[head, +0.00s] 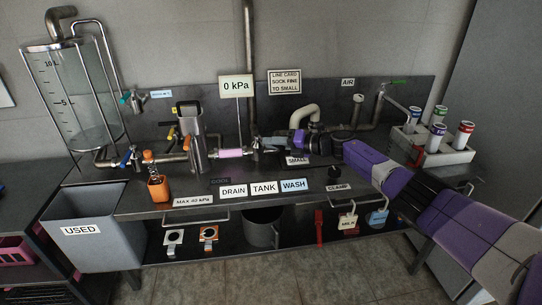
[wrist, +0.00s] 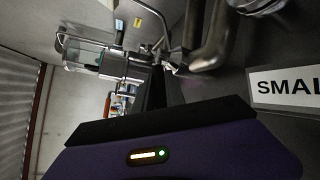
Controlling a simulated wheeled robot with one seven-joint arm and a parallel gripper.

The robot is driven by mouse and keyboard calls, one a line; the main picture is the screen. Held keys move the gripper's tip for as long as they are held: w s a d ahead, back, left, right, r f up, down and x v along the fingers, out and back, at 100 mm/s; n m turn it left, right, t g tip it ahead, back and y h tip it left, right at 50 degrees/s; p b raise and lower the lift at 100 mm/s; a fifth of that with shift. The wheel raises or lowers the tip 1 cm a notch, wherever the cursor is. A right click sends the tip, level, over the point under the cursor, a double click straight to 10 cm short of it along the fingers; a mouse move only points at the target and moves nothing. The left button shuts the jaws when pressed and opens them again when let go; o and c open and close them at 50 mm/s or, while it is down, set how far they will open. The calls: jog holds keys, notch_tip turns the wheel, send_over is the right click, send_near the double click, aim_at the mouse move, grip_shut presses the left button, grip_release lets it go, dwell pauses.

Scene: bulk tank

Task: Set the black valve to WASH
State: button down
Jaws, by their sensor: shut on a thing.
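The black valve (head: 258,146) sits on the metal pipe line behind the DRAIN, TANK and WASH labels. Its dark handle reaches right toward my gripper (head: 284,141). My gripper comes in from the right and is shut on this handle; its jaws hide most of it, so the exact handle angle is hard to read. The WASH label (head: 295,185) is blue, at the right end of the row, beside TANK (head: 264,188) and DRAIN (head: 233,190). In the wrist view a dark finger (wrist: 155,92) shows, but the held part is not clear.
A SMALL label (head: 297,160) lies just below my gripper, near a curved beige pipe (head: 302,114). A pink-banded pipe section (head: 231,153) and a metal cylinder (head: 197,150) stand left of the valve. A rack of capped cylinders (head: 437,152) stands at the right.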

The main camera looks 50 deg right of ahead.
jog(key=shift+w+d+f+n+g+y+b, duration=0.1)
jog(key=shift+d+f+n+g+y+b, duration=0.35)
jog(key=shift+b, duration=1.8)
jog(key=shift+f+n+g+y+b, duration=0.15)
jog(key=shift+n+y+b, duration=0.35)
jog(key=shift+b, duration=1.7)
jog(key=shift+d+r+n+y+b, duration=0.25)
jog(key=shift+r+y+b, duration=0.25)
jog(key=shift+b, duration=1.35)
jog(key=shift+a, duration=0.1)
jog(key=c, duration=1.4)
grip_release()
jog(key=shift+w, duration=0.1)
jog(key=shift+r, duration=0.1)
jog(key=p+v, duration=0.1)
jog(key=v, duration=0.7)
jog(key=shift+w+p, duration=0.1)
jog(key=shift+p, duration=0.2)
